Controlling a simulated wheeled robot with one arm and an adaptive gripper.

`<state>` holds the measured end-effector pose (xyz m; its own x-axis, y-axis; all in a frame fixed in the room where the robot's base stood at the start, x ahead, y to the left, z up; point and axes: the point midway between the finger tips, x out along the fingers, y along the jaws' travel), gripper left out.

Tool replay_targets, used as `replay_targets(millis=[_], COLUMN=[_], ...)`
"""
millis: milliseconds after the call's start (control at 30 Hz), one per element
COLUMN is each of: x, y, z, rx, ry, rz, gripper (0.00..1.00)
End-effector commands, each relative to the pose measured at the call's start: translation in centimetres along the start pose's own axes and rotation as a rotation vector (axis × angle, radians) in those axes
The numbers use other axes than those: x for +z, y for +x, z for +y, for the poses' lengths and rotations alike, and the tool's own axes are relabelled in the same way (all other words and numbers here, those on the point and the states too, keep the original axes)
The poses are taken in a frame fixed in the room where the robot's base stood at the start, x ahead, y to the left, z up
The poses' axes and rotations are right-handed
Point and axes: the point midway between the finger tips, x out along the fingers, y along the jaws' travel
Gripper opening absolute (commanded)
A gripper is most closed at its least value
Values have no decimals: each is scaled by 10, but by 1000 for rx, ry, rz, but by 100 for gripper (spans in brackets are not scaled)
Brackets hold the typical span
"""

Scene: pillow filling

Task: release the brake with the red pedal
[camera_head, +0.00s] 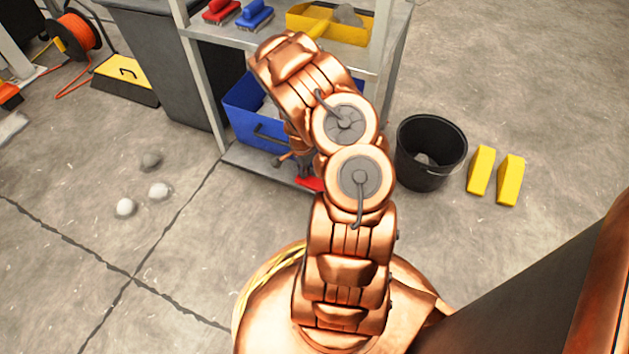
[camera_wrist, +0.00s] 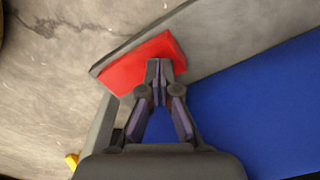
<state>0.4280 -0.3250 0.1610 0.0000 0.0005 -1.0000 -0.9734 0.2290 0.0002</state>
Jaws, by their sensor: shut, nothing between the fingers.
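The red pedal (camera_wrist: 135,65) is a flat red piece at the edge of the cart's grey lower shelf. In the head view only a small part of the pedal (camera_head: 313,185) shows beside my arm. My gripper (camera_wrist: 159,68) is shut and empty, with its fingertips over the right part of the pedal in the wrist view. I cannot tell whether the tips touch it. In the head view my arm mostly hides the gripper (camera_head: 303,170).
The lower shelf (camera_head: 262,168) of the grey cart carries a blue bin (camera_head: 240,112). A black bucket (camera_head: 430,152) and two yellow wedges (camera_head: 481,170) stand to the right. Several pale lumps (camera_head: 126,207) lie on the floor at left. The front left floor is mostly clear.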

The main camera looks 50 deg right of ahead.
Motion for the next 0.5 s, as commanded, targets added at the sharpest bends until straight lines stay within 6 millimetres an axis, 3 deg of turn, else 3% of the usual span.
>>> replay_targets(millis=[500], x=[0], y=[7], z=[0], rx=[0], ry=[0], rz=[0], gripper=[0])
